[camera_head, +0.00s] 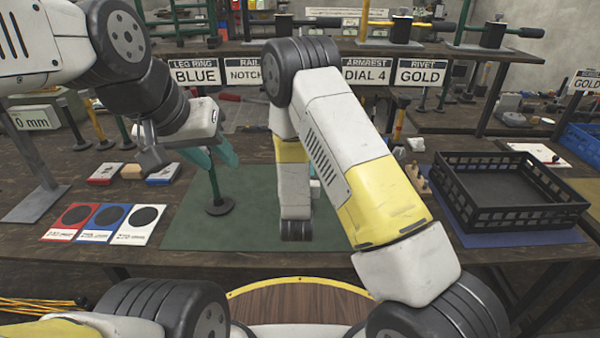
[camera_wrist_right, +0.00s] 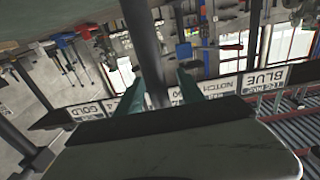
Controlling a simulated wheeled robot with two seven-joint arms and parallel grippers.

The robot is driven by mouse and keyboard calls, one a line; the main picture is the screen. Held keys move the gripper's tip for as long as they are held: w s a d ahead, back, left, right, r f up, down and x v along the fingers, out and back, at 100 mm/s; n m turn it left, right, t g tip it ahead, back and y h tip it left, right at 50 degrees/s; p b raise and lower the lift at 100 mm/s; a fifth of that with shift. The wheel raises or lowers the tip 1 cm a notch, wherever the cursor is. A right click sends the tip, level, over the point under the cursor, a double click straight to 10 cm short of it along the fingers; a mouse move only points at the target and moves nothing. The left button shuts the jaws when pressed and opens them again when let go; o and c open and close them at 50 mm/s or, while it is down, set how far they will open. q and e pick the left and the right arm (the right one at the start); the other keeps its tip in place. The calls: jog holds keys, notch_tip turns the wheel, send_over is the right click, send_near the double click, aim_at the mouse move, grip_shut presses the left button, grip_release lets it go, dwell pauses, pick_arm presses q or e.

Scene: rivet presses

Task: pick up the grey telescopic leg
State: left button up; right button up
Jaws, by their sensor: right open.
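In the right wrist view a dark grey post (camera_wrist_right: 145,45), which looks like the grey telescopic leg, stands between the teal fingers of my right gripper (camera_wrist_right: 160,95). The fingers are apart; I cannot tell whether either touches the post. In the head view my right forearm hides most of that gripper and whatever is at it. My left gripper (camera_head: 212,156) is at the left of the green mat, its teal fingers apart. A dark green post (camera_head: 217,190) with a round base stands upright on the mat just below those fingers. A dark slim leg (camera_head: 72,125) stands at the left back of the bench.
The green mat (camera_head: 185,232) lies mid-bench, partly under my right arm. Red, blue and white cards (camera_head: 104,217) lie at left. A black crate (camera_head: 470,215) sits on a blue mat at right. Label signs and a shelf stand behind.

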grip_shut()
dwell(1.3)
